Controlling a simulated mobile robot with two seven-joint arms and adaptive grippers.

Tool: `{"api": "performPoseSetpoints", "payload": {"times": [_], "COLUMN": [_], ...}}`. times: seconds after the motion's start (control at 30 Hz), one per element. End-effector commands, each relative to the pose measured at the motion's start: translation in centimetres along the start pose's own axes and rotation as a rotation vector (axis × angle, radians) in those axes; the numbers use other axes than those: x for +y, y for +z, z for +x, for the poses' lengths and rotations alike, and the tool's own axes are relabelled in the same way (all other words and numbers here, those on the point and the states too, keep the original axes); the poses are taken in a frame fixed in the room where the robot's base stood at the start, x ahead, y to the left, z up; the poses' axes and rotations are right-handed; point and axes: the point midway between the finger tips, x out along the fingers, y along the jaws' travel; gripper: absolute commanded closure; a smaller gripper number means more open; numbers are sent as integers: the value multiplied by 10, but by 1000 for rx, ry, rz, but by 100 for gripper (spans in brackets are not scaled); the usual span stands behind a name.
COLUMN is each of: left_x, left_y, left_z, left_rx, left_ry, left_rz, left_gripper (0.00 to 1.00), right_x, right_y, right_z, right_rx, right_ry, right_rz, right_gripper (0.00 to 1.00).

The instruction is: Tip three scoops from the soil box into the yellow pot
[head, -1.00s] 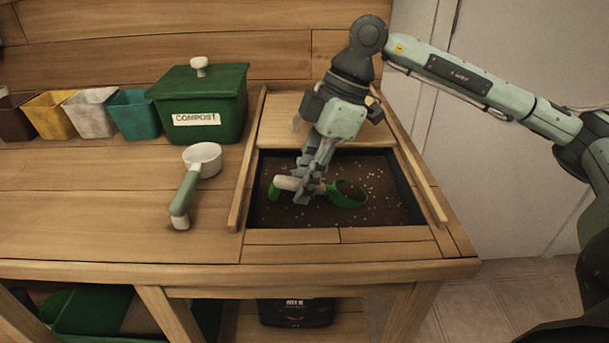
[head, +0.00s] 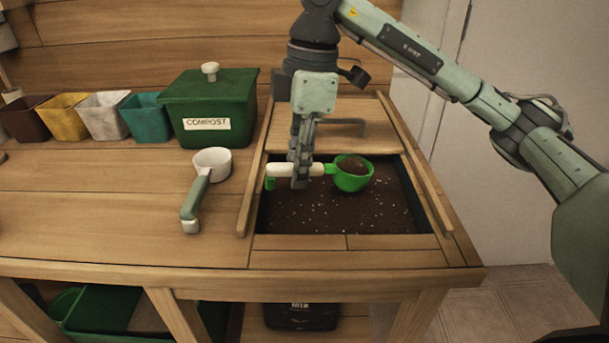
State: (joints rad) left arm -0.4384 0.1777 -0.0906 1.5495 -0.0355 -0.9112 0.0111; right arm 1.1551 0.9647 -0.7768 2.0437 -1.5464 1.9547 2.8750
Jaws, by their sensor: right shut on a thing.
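My right gripper (head: 300,182) is shut on the white handle of a green scoop (head: 352,180). The scoop is held level above the soil box, with a heap of dark soil (head: 351,164) in its cup. The soil box (head: 420,222) is sunk into the bench and holds dark soil (head: 325,208) with pale specks. The yellow pot (head: 63,114) stands at the back left, between a brown pot and a white pot; its inside is mostly hidden. My left gripper is not in view.
A green compost bin (head: 208,105) with a lid stands between the pots and the soil box. A white scoop with a grey-green handle (head: 195,198) lies left of the box. Wooden rails (head: 254,170) edge the box. The bench front left is clear.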

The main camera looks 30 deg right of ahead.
Motion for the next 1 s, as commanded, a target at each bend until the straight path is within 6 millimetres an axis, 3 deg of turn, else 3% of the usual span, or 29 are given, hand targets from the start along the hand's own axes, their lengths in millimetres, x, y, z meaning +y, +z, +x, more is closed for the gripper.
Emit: {"api": "performPoseSetpoints", "payload": {"times": [0.5,1.0], "left_x": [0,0], "left_y": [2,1], "left_z": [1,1], "left_rx": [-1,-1], "left_ry": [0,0], "left_rz": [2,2], "left_gripper": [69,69], "right_x": [0,0], "right_y": [-22,-24], "right_z": [-38,-43], "right_rx": [-125,-145], "right_ry": [5,2], "right_rz": [-3,0], "right_gripper": [100,100]}}
